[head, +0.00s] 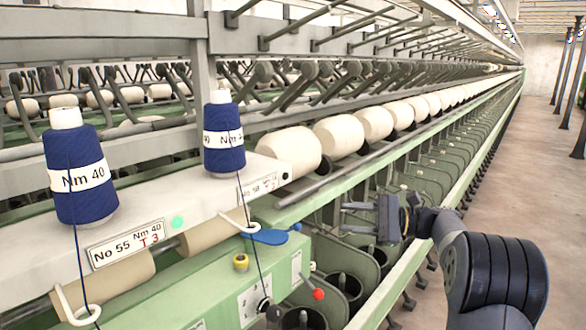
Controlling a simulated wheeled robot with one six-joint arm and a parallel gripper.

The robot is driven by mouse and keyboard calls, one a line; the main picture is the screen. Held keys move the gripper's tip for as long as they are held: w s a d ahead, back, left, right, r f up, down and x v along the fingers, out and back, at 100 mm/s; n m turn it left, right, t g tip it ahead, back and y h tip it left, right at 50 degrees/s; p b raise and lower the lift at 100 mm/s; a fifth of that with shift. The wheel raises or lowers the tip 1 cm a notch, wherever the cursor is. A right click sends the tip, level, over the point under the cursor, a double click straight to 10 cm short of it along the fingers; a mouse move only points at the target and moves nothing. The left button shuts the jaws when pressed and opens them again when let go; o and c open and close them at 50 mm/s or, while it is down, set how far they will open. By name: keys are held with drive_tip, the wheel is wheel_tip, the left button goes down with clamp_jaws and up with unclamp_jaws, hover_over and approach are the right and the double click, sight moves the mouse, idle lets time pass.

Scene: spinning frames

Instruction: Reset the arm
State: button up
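My gripper (344,218) is at the right centre of the head view, in front of the machine's green side. Its fingers point left and are spread apart, with nothing between them. My dark arm bends up from the lower right corner and is held out in front of the machine. The gripper looks apart from the yarn cones, though its exact depth to the machine is hard to tell.
A long spinning frame (170,185) fills the left and centre. Two blue yarn cones (78,175) (223,140) stand on its ledge. Cream rolls (340,137) line it. A red knob (318,294) is low in front. The aisle floor (520,185) at right is clear.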

drive_tip(key=shift+w+a, duration=0.2)
drive_tip(key=shift+a, duration=1.05)
drive_tip(key=shift+p, duration=0.3)
